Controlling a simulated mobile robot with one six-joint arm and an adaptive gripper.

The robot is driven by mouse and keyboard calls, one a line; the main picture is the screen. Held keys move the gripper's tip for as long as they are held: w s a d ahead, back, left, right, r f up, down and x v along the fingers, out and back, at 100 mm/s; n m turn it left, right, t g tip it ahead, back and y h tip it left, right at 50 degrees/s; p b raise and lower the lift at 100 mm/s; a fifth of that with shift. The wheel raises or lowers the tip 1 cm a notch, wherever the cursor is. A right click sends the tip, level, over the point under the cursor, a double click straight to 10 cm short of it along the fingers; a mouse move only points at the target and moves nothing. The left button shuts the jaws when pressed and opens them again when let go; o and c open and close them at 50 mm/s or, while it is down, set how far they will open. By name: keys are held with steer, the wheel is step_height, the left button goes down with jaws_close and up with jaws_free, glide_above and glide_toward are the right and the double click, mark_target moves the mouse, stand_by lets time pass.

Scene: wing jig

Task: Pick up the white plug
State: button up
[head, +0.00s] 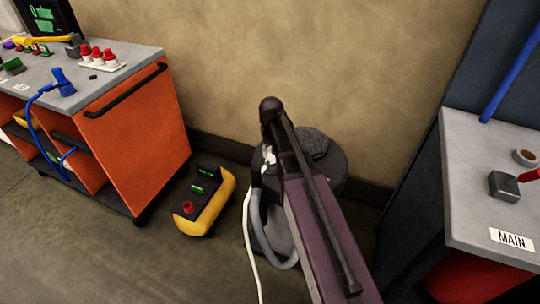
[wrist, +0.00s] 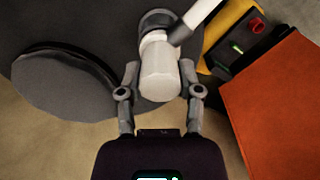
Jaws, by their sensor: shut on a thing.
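The white plug (wrist: 160,78) is a thick pale cylinder in the wrist view, between the two fingers of my gripper (wrist: 159,82). The gripper is shut on it, one finger on each side. A white cable (wrist: 200,14) runs from the plug's far end to the upper right. A dark grey round fitting (wrist: 155,20) sits just beyond the plug; I cannot tell whether they are joined. In the head view a small white part (head: 269,154) shows beside my arm, and the white cable (head: 247,235) hangs to the floor. My arm hides most of the gripper there.
A dark grey round machine (head: 330,166) with a grey hose (head: 262,236) stands under my arm. A yellow-and-black unit (head: 214,211) is on the floor to its left. An orange cabinet (head: 150,145) stands left, and a grey-topped bench (head: 475,205) right. The wall is close behind.

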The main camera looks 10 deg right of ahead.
steer(key=shift+r, duration=0.15)
step_height(320, 180, up, 4)
steer(key=p, duration=0.4)
steer(key=s+d+p, duration=0.1)
steer(key=s, duration=1.4)
steer(key=shift+s+d+r, duration=0.35)
steer(key=shift+s, duration=0.05)
steer(key=shift+r, duration=0.2)
steer(key=shift+r+p, duration=1.3)
steer(key=shift+p, duration=0.2)
steer(key=shift+s, duration=0.15)
